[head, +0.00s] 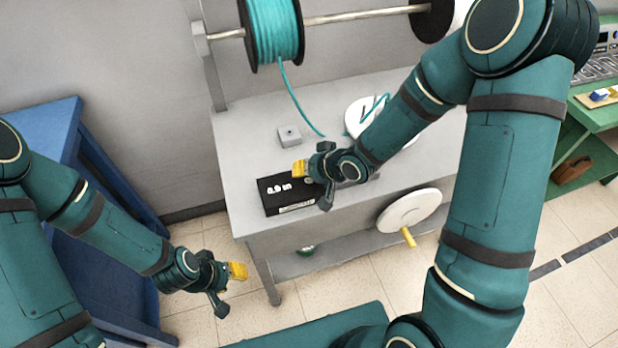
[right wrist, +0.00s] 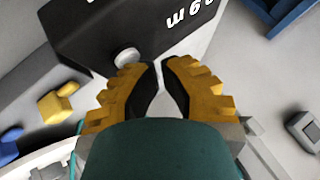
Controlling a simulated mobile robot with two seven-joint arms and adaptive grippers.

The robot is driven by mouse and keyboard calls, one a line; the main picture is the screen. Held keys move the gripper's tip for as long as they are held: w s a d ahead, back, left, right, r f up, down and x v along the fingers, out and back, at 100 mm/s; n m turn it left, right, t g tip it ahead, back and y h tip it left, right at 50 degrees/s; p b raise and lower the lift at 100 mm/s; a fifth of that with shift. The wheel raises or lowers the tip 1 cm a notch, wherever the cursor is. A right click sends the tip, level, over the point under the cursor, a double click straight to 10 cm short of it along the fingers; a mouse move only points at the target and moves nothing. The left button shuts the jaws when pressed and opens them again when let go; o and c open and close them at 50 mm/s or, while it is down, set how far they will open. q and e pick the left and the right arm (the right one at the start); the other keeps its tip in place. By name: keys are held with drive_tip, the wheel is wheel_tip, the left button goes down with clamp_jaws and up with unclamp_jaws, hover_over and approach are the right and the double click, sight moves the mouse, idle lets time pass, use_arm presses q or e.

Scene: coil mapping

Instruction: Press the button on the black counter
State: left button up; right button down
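The black counter (head: 277,203) lies on the grey bench, with white "0.9 m" digits on its top. In the right wrist view the counter (right wrist: 90,35) fills the upper middle, and a pale round button (right wrist: 127,57) sticks out near its edge, just beyond and left of my fingertips. My right gripper (head: 299,167) is over the counter's right end; its yellow fingers (right wrist: 160,66) are nearly together with nothing between them. Contact with the button cannot be told. My left gripper (head: 238,271) hangs empty in front of the bench, its yellow fingertips together.
A teal cable spool (head: 273,30) hangs on a rod behind the bench (head: 236,150). A small grey box (head: 289,135) stands behind the counter. A blue table (head: 45,125) is at left.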

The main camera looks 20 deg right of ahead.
drive_tip(key=shift+f, duration=0.35)
drive_tip(key=shift+r, duration=0.15)
idle(0.4)
drive_tip(key=shift+r+p, duration=0.55)
drive_tip(key=shift+r, duration=0.15)
wheel_tip(320, 180, up, 5)
drive_tip(key=p, duration=0.4)
drive_tip(key=shift+r, duration=0.1)
idle(0.7)
